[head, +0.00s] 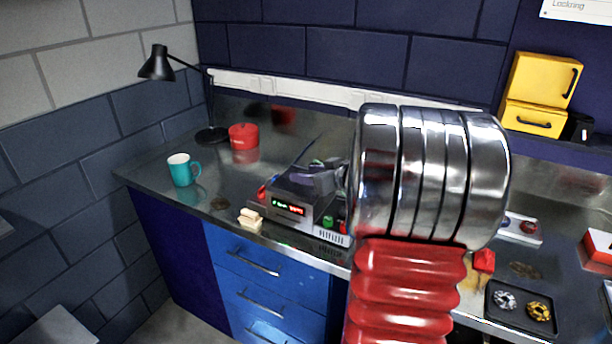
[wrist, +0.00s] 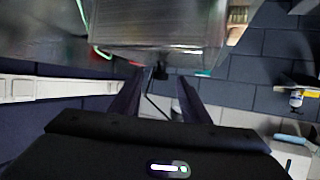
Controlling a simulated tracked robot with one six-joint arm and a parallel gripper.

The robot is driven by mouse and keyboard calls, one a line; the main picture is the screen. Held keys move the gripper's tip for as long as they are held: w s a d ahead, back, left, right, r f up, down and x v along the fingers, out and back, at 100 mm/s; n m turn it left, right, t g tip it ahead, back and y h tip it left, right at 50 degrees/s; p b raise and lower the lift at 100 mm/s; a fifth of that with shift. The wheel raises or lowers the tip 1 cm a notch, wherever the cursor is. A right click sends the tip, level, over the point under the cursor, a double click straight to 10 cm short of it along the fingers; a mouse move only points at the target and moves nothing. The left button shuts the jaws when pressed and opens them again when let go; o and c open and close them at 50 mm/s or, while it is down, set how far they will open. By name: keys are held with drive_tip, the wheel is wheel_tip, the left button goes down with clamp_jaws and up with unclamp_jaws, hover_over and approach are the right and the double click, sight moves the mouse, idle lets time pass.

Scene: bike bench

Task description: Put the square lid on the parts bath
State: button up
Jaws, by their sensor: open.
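The parts bath (head: 291,206) is a silver box with a lit display, standing near the front edge of the bench in the head view. Dark, purplish shapes show above its top, partly behind my arm; I cannot tell which are gripper parts. In the wrist view a large grey metal body (wrist: 155,30), apparently the bath, fills the upper middle, close to my fingertips. My gripper (wrist: 158,90) is open, its two dark fingers apart with nothing clearly between them. I cannot make out the square lid; my arm hides much of the bench.
A teal mug (head: 181,170), red pot (head: 243,137) and black lamp (head: 160,64) stand left of the bath. A small cream object (head: 250,218) lies at the front edge. A black tray (head: 521,308) with round parts and yellow boxes (head: 541,91) are at right.

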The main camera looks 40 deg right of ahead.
drive_tip(key=d+v, duration=0.1)
drive_tip(key=v, duration=1.2)
drive_tip(key=shift+a, duration=0.45)
drive_tip(key=shift+s, duration=0.1)
drive_tip(key=w+a+r+m+g+h, duration=0.1)
drive_tip(key=w+a+r+m+h, duration=0.1)
drive_tip(key=w+a+r+h, duration=0.5)
drive_tip(key=s+a+f+n+g+y, duration=0.1)
drive_tip(key=s+a, duration=0.4)
drive_tip(key=a, duration=0.5)
drive_tip(key=s+a+f+n+g+y, duration=0.1)
drive_tip(key=s+a+f+g+y, duration=0.2)
drive_tip(key=s+a+f, duration=0.3)
drive_tip(key=s+a+f+g+y, duration=0.2)
drive_tip(key=s+a+f+y, duration=0.2)
drive_tip(key=a, duration=1)
drive_tip(key=shift+s+a+f+n+g, duration=0.2)
drive_tip(key=shift+s+n+g, duration=0.2)
drive_tip(key=shift+s, duration=0.6)
